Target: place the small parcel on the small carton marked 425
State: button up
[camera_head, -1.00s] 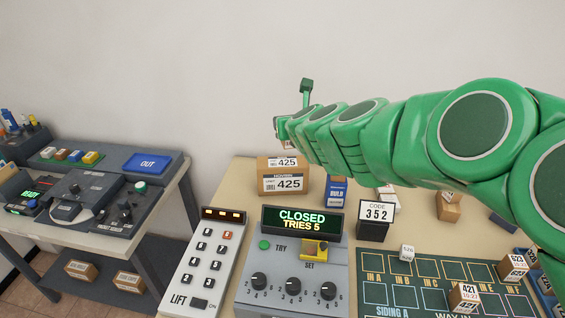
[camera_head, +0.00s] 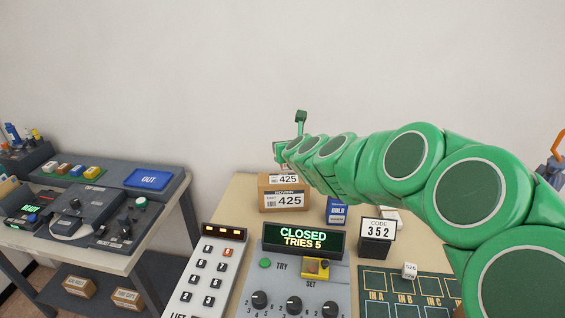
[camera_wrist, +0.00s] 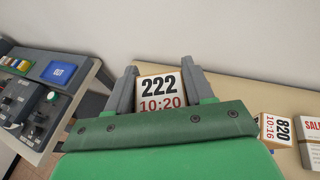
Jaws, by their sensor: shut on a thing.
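My gripper (camera_wrist: 157,72) is shut on a small parcel (camera_wrist: 159,92), whose label reads 222 and 10:20 in the wrist view. The parcel sits between the two grey fingers. In the head view the end of my arm is above and behind the front of the small brown carton marked 425 (camera_head: 284,201), near its left side. The carton stands on the table, with 425 on its front and on its top. The parcel is mostly hidden behind my gripper there, so I cannot tell how high it is above the carton.
A blue box (camera_head: 337,213) and a code stand reading 352 (camera_head: 376,238) stand right of the carton. A panel reading CLOSED, TRIES 5 (camera_head: 303,239) and a lift keypad (camera_head: 209,270) are in front. A box marked 820 (camera_wrist: 275,128) lies right in the wrist view.

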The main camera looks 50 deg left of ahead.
jog(key=w+a+f, duration=0.1)
jog(key=a+f, duration=0.1)
jog(key=w+a+f, duration=0.1)
jog(key=a+f, duration=0.1)
jog(key=w+a+f, duration=0.1)
jog(key=a+f, duration=0.1)
jog(key=f, duration=0.1)
jog(key=shift+w+a, duration=0.2)
jog(key=shift+a, duration=0.15)
jog(key=shift+a+f, duration=0.1)
jog(key=shift+f, duration=1.55)
jog(key=o, duration=1.1)
jog(key=shift+f, duration=0.1)
jog(key=shift+w, duration=0.1)
jog(key=shift+s+d+r, duration=0.2)
jog(key=shift+d+r, duration=0.25)
jog(key=shift+d, duration=0.05)
jog(key=shift+v, duration=5.4)
